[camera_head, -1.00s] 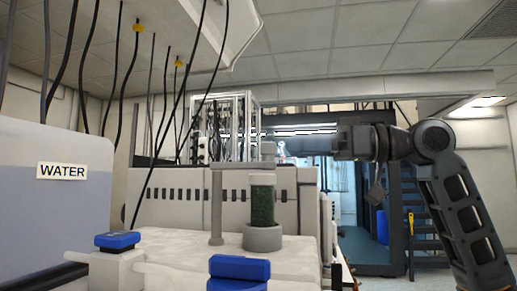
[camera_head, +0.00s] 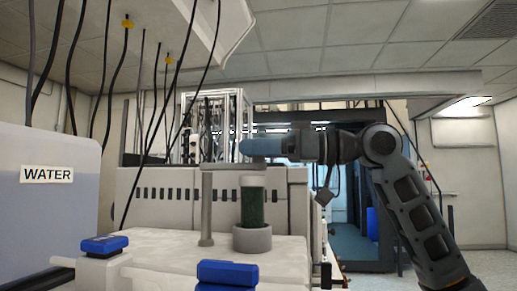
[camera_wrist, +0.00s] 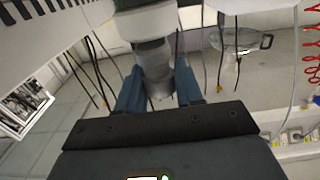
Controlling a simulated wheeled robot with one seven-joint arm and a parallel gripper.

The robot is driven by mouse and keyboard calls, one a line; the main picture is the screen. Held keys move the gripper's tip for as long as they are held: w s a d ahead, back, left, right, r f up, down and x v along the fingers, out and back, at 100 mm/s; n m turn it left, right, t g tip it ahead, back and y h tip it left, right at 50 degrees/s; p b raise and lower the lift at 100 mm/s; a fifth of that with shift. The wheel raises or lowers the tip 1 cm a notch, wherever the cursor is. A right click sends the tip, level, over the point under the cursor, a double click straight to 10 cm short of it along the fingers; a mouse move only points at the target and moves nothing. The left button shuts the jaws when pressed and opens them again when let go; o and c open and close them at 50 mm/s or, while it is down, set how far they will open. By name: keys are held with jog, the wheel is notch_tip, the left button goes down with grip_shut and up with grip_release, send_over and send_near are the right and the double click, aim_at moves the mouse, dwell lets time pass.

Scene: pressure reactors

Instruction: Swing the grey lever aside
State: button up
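The grey lever is a flat arm (camera_head: 229,166) lying level on top of a thin grey post (camera_head: 207,215). It reaches over the pale cap of a dark green cylinder (camera_head: 252,207). The lever's upright round knob (camera_wrist: 155,62) shows in the wrist view between my two blue fingers. My gripper (camera_head: 245,147) comes in from the right, its fingers level at knob height and hiding the knob in the head view. In the wrist view my gripper (camera_wrist: 158,88) looks open around the knob, with very little gap; firm contact cannot be made out.
The cylinder and post stand on a white bench top (camera_head: 160,246). Blue-topped parts (camera_head: 228,271) sit in front. A tank labelled WATER (camera_head: 48,175) is at left. Black cables (camera_head: 182,60) hang from above. A long white slotted housing (camera_head: 160,190) stands behind.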

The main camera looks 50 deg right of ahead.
grip_shut()
